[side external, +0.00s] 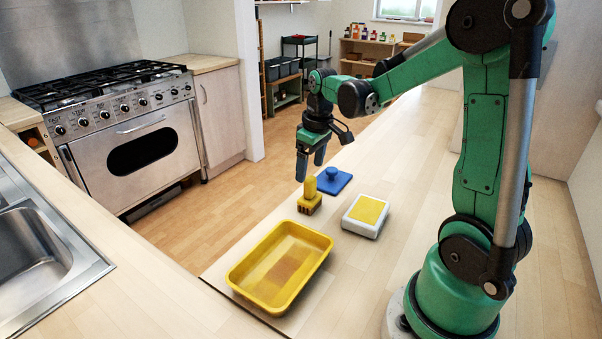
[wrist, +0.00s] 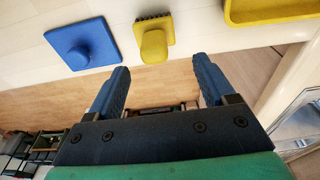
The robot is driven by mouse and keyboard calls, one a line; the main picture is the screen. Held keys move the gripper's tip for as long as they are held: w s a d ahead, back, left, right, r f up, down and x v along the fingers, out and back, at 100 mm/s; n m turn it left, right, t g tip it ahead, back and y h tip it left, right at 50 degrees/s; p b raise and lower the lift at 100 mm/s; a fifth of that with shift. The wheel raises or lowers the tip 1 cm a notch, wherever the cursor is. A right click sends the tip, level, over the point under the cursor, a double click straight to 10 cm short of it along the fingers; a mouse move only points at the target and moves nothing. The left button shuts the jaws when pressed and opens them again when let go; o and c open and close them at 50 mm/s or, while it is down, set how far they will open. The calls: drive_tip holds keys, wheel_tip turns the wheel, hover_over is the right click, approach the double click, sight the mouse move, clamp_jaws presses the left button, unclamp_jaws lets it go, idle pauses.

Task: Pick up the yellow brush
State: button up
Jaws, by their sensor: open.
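The yellow brush (side external: 310,197) stands on the wooden counter, with an upright rounded handle and a darker bristle part low down. It also shows at the top of the wrist view (wrist: 154,42), with dark bristles along its upper edge. My gripper (side external: 311,166) is open and empty, pointing down. In the side view it is above and behind the brush, near the counter's far edge. In the wrist view the fingers (wrist: 163,78) are apart and the brush lies beyond their tips, roughly between them. The gripper is not touching the brush.
A blue block with a round knob (side external: 333,181) sits just behind the brush. A white box with a yellow top (side external: 366,212) is to its right. A yellow tray (side external: 247,285) lies in front. The counter's edge drops to the floor on the left.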

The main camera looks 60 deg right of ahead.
sight(311, 177)
drive_tip(key=shift+d+f, duration=0.35)
drive_tip(key=shift+f, duration=0.25)
drive_tip(key=shift+w+f, duration=0.15)
drive_tip(key=shift+f, duration=1.05)
drive_tip(key=shift+w+f, duration=0.15)
drive_tip(key=shift+f, duration=1.05)
drive_tip(key=shift+c, duration=0.3)
clamp_jaws()
wheel_tip(311, 177, up, 20)
